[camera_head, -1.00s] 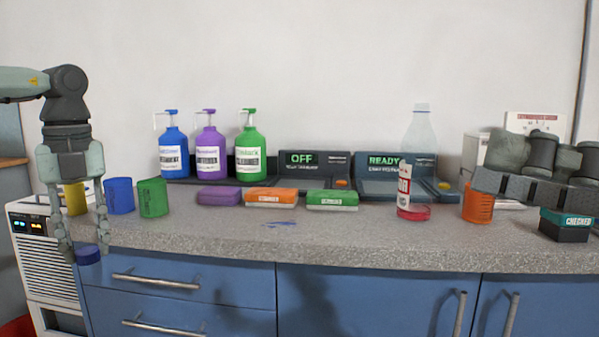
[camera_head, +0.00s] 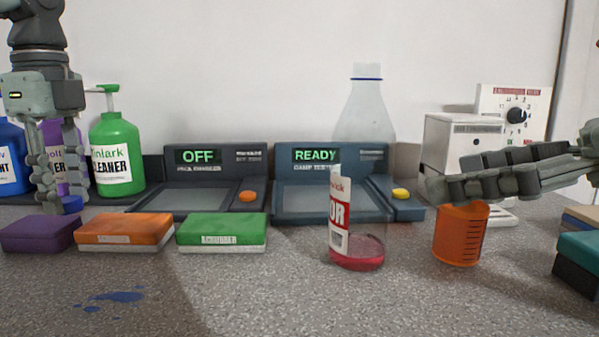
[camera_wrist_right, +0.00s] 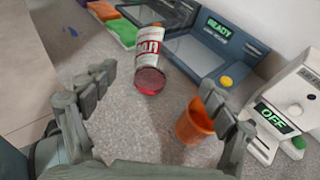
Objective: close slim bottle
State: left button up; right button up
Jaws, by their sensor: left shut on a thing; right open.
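The slim bottle (camera_head: 366,110) stands upright on the counter, clear, with red liquid at the bottom, a white and red label and a blue ring at its uncapped mouth. Its lower part also shows in the right wrist view (camera_wrist_right: 150,78), ahead of the fingers. My left gripper (camera_head: 62,203) points down at the far left, shut on a blue cap (camera_head: 71,205), in front of the pump bottles. My right gripper (camera_head: 435,188) is open and empty, to the right of the bottle and apart from it. In the wrist view its fingers (camera_wrist_right: 158,82) are spread wide.
An orange cup (camera_head: 460,240) stands below my right gripper. Dark panels (camera_head: 300,210) stand behind.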

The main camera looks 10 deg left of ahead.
aim_at(389, 184)
pick_arm(q)
jog(key=shift+s, duration=0.2)
pick_arm(e)
jog(key=shift+s, duration=0.2)
pick_arm(q)
jog(key=shift+w+r, duration=0.1)
jog(key=shift+r, duration=0.2)
pick_arm(e)
jog(key=x, duration=0.7)
jog(key=shift+r, duration=0.1)
pick_arm(q)
jog(key=shift+r+p, duration=0.15)
jog(key=shift+p, duration=0.3)
pick_arm(e)
jog(key=x, duration=0.4)
jog(key=shift+s+a+r, duration=0.1)
jog(key=shift+s+a, duration=0.05)
jog(key=shift+a, duration=0.05)
jog(key=shift+w+a+f, duration=0.2)
jog(key=shift+w+a, duration=0.1)
jog(key=shift+a, duration=0.1)
jog(key=shift+c, duration=0.3)
jog(key=c, duration=1.2)
pick_arm(q)
jog(key=shift+r, duration=0.1)
pick_arm(e)
jog(key=shift+r, duration=0.15)
jog(key=shift+c, duration=0.2)
